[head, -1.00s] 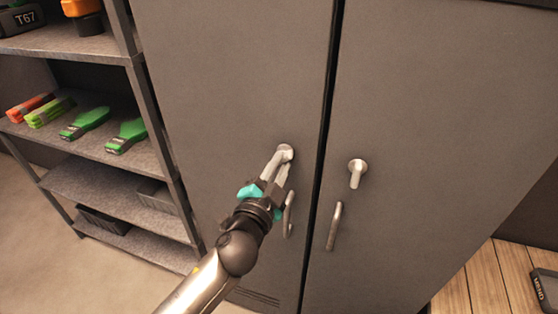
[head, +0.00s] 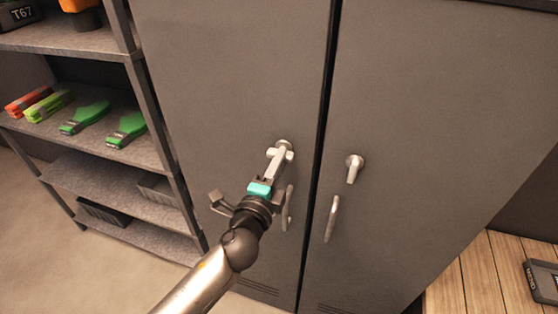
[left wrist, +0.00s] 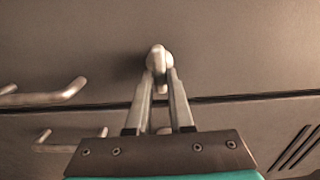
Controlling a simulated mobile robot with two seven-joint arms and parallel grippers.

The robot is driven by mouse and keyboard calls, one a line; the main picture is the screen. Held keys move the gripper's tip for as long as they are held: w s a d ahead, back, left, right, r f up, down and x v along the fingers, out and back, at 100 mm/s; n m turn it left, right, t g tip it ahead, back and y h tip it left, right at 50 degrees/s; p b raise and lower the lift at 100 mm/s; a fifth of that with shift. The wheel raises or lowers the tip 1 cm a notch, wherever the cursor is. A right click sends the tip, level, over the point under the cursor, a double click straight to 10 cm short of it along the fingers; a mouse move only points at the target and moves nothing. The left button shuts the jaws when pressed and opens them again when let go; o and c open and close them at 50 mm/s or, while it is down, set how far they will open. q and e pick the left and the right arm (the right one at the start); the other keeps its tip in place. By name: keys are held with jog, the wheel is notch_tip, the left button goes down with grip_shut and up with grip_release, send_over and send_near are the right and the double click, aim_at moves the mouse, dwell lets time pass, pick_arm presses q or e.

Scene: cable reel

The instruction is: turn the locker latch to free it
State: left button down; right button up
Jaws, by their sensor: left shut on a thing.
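The grey locker has two doors. The left door's latch (head: 285,143) is a round metal piece, mostly covered by my left gripper in the head view. My left gripper (head: 279,156) is shut on this latch, with its fingers reaching up to it from below. In the left wrist view the fingers (left wrist: 161,80) close around the pale latch knob (left wrist: 158,56), one on each side. The latch's exact angle is hard to tell. The right door's latch (head: 354,168) has its lever hanging down, nearly vertical. My right gripper is not in view.
The left door handle (head: 289,208) is just below and beside my left gripper. The right door handle (head: 332,218) lies past the door seam. A shelf unit (head: 95,160) with green and orange items stands at the left. A wooden surface (head: 470,280) is at lower right.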

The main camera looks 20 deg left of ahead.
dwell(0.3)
pick_arm(q)
jog(key=c, duration=0.8)
grip_release()
jog(key=s+b, duration=0.4)
jog(key=s, duration=1.1)
jog(key=shift+a, duration=0.25)
jog(key=shift+s, duration=0.1)
